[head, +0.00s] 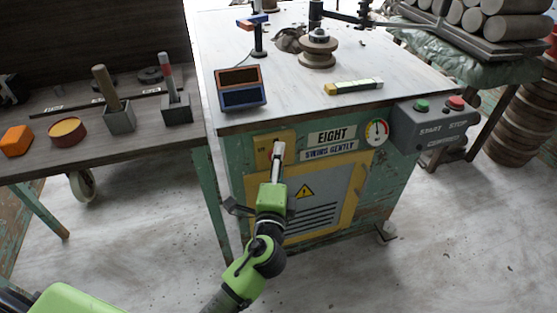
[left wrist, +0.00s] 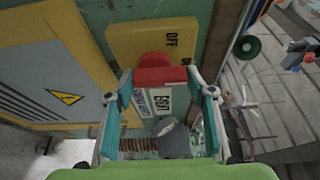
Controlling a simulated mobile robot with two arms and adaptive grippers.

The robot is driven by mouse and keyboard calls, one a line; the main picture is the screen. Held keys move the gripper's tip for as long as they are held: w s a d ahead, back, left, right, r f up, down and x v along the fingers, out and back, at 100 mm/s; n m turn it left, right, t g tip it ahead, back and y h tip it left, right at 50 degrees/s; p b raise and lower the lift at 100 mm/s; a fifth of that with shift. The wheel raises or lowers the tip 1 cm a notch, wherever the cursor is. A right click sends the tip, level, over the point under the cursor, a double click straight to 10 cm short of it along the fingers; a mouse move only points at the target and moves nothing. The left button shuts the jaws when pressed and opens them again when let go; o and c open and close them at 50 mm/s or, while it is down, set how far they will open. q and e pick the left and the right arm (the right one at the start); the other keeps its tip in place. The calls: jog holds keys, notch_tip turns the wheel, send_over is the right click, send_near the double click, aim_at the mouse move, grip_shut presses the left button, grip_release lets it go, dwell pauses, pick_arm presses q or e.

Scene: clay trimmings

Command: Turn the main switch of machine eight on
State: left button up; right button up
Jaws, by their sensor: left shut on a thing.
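Machine eight is a green cabinet (head: 228,165) with a sign reading EIGHT (head: 332,137). Its yellow switch plate (head: 260,142) is on the upper left of the front. The plate also shows in the left wrist view (left wrist: 128,38), with OFF printed on it. The red main switch (left wrist: 153,61) stands out from this plate. My left gripper (head: 278,152) is at the plate, its two fingers (left wrist: 160,80) on either side of the red switch handle, shut on it. The gripper hides part of the plate in the head view, and the handle's exact angle is hard to tell. My right gripper is not in view.
A grey box (head: 432,130) with START and STOP buttons is at the cabinet's right corner, beside a round gauge (head: 377,132). A blue-and-orange box (head: 240,88) stands on the top. A dark wooden bench (head: 80,140) with tools is at left. The floor in front is clear.

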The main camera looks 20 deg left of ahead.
pick_arm(q)
jog(key=shift+d, duration=0.1)
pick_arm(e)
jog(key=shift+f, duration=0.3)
pick_arm(q)
jog(key=o, duration=1.1)
jog(key=v, duration=1.2)
